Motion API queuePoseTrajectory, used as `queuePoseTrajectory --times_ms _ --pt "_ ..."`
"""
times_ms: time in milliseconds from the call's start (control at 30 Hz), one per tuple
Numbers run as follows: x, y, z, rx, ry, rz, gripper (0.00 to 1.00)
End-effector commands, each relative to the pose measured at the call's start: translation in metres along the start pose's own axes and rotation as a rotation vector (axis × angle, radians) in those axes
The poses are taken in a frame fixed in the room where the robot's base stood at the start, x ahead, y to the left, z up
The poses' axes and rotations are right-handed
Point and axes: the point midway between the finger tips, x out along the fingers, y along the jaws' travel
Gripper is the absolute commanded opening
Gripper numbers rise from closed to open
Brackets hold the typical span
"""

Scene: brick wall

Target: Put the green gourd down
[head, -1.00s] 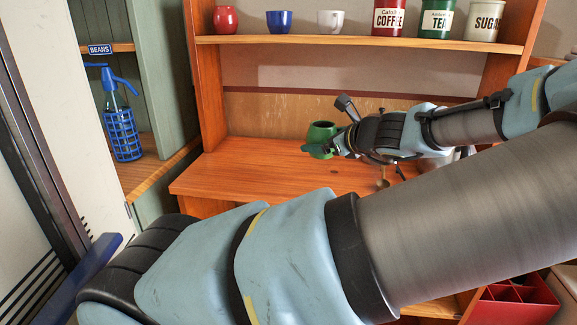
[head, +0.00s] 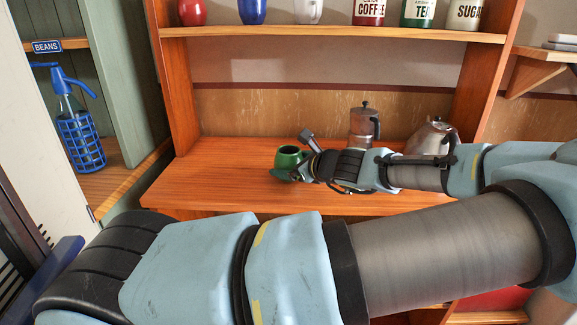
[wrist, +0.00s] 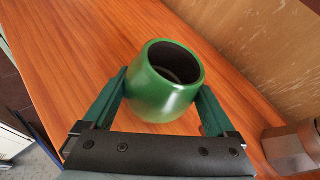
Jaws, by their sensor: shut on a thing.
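The green gourd (head: 288,157) is a rounded, open-topped cup with a dark inside. In the head view it is over the wooden counter of the hutch, left of its middle. My gripper (head: 284,172) is shut on it. In the wrist view the gourd (wrist: 165,100) sits upright between the two green fingers of my gripper (wrist: 163,92), one on each side. Wooden counter (wrist: 65,60) surrounds it there. I cannot tell whether its base touches the wood, as its underside is hidden.
A moka pot (head: 362,125) and a metal kettle (head: 431,138) stand to the right on the counter (head: 215,170). An upper shelf (head: 330,34) holds cups and canisters. A blue soda siphon (head: 80,130) stands at left. Counter left of the gourd is clear.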

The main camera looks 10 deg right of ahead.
Motion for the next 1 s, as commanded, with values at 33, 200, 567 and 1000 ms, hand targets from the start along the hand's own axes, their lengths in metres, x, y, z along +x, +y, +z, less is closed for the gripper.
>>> queuePoseTrajectory --times_ms 33,200,567,1000 --pt "0.002 0.002 -0.004 0.001 -0.002 0.001 0.19" --pt "0.003 0.002 -0.007 -0.002 0.001 0.0 0.19" --pt "0.003 0.002 -0.007 -0.001 0.001 0.0 1.0" --pt "-0.057 0.001 -0.01 -0.002 0.007 -0.005 1.0"
